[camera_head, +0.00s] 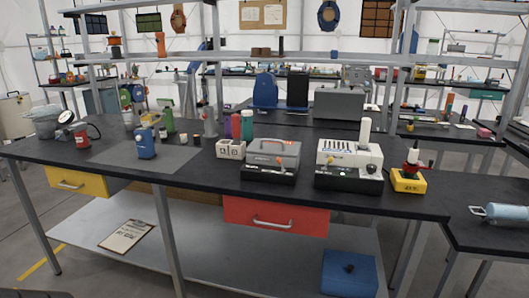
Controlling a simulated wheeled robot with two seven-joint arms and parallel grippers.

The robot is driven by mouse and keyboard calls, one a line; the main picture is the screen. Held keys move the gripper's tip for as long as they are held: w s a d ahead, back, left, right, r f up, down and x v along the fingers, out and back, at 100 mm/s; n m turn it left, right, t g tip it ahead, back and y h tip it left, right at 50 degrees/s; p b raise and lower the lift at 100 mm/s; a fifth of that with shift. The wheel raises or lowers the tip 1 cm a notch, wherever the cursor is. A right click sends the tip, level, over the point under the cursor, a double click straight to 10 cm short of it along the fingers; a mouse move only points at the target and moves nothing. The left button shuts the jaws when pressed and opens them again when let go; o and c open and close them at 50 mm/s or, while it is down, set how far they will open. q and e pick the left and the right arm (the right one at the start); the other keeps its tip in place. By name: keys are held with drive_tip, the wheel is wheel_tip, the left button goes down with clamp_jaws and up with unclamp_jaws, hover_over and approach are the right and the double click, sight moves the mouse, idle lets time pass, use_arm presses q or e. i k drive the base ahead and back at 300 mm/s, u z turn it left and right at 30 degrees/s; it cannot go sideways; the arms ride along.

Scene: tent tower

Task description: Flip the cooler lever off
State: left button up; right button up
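No part is clearly labelled as the cooler or its lever. Two devices stand side by side near the front edge of the black bench (200,172). One is a boxy device with a grey lid (274,150), a black base and small orange lights. The other is a white device (340,152) with a row of dark slots, a white cylinder (365,133) at its right and a green light on its black base. I cannot tell which is the cooler, or the lever's position. Neither of my grippers is in view.
A yellow device (408,182) with a red-and-white top stands right of the white device. A white block (230,149) and several bottles stand to the left. A red drawer (275,216) and a yellow drawer (80,182) are under the bench. A lower bench holds a light-blue cylinder (505,214).

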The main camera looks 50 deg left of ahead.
sight(331, 159)
drive_tip(key=u, duration=0.6)
drive_tip(key=i, duration=0.5)
drive_tip(key=z, duration=0.05)
drive_tip(key=k, duration=0.65)
drive_tip(key=z, duration=0.85)
drive_tip(key=i, duration=1.4)
drive_tip(key=u, duration=1)
